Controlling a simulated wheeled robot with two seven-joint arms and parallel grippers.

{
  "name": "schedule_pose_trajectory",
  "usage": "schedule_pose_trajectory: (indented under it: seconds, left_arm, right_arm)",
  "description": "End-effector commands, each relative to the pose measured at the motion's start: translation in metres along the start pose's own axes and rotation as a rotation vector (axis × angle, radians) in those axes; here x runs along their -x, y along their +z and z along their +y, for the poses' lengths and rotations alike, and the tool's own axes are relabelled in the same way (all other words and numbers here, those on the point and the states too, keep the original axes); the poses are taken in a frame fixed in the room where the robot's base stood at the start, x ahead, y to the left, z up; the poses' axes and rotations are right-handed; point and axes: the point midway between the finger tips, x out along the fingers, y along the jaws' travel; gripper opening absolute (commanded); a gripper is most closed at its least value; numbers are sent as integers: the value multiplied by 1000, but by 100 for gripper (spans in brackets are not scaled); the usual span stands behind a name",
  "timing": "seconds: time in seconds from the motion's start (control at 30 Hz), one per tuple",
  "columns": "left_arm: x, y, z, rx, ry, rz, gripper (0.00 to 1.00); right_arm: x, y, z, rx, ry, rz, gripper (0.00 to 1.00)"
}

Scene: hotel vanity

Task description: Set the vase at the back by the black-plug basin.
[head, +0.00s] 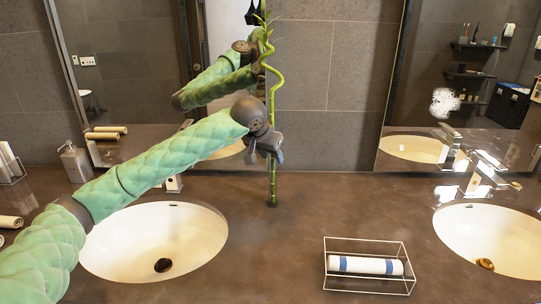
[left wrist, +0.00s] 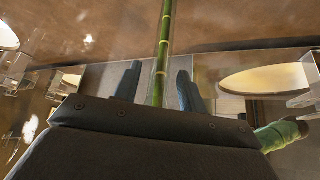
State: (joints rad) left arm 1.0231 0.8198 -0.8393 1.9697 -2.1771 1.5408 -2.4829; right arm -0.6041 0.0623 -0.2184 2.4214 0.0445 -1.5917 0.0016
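The vase shows as a tall green bamboo stalk (head: 273,183) with a curled top and a small dark foot. It appears upright on the counter near the back, right of the left basin. That basin (head: 120,240) has a black plug (head: 162,265). My left gripper (head: 272,150) is at the stalk's middle height, above the counter. In the left wrist view, the stalk (left wrist: 165,35) runs between the two fingers (left wrist: 158,82), with a gap on each side, so the gripper looks open around it. My right gripper is not in view.
The right basin (head: 495,238) has a brownish plug (head: 485,264). A wire tray (head: 367,280) with a blue-and-white roll (head: 365,265) lies at front centre. A soap dispenser (head: 75,162) stands at the back left. Mirrors line the wall. The counter between tray and stalk is clear.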

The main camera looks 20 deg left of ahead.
Motion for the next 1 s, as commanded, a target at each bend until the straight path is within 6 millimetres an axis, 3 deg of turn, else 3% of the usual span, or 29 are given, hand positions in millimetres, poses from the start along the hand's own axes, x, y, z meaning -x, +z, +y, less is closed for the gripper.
schedule_pose_trajectory:
  seconds: [0.27,0.43,0.8,1.0]
  left_arm:
    - [5,-1,0,0,0,1,42]
    - [30,-1,0,-1,-1,4,42]
    - [99,-1,0,-1,-1,2,42]
    - [117,-1,0,1,0,0,42]
  right_arm:
    - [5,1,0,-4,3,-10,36]
    - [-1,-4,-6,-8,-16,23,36]
    - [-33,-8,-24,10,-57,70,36]
    - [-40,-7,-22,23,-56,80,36]
